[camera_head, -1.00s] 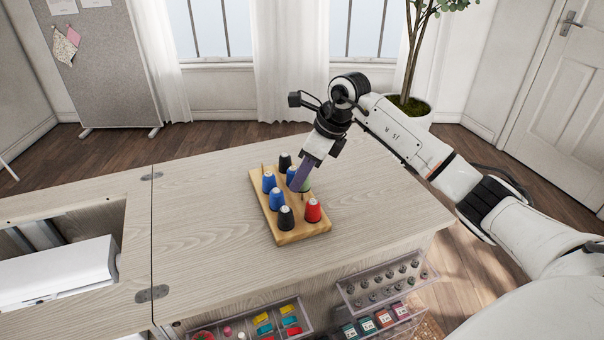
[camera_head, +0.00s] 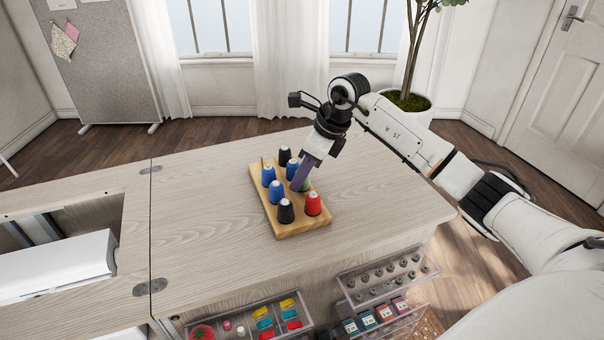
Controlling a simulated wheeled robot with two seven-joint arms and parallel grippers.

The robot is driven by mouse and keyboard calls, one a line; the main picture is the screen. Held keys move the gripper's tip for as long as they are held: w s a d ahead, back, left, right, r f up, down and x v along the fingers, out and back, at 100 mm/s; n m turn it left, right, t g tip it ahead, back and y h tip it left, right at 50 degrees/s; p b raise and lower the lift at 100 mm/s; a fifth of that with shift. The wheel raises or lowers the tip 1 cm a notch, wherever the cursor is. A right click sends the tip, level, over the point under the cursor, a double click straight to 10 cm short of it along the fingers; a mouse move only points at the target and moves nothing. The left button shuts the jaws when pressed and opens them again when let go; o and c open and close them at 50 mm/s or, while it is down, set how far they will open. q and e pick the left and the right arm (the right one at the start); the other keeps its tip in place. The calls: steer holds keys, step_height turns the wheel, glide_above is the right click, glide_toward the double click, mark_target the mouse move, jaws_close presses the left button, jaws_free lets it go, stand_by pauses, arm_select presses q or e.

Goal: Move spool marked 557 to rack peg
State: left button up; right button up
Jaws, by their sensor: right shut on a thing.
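The wooden spool rack (camera_head: 292,233) sits on the cabinet top and holds several spools: blue, black and one red spool (camera_head: 312,204). Numbers on the spools are too small to read. My left gripper is not in view.
The cabinet top (camera_head: 210,230) is clear around the rack. Open clear drawers with bobbins (camera_head: 385,275) and coloured items (camera_head: 265,320) stick out below the front edge. A white machine (camera_head: 60,270) lies in the opening at left.

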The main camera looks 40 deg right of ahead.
steer(key=o, duration=1.1)
steer(key=v, duration=0.3)
steer(key=shift+d+r, duration=0.2)
steer(key=shift+r, duration=0.15)
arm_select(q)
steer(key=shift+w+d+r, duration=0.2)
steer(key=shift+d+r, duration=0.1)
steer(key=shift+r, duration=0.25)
arm_select(e)
steer(key=v, duration=0.6)
steer(key=shift+s+r, duration=0.25)
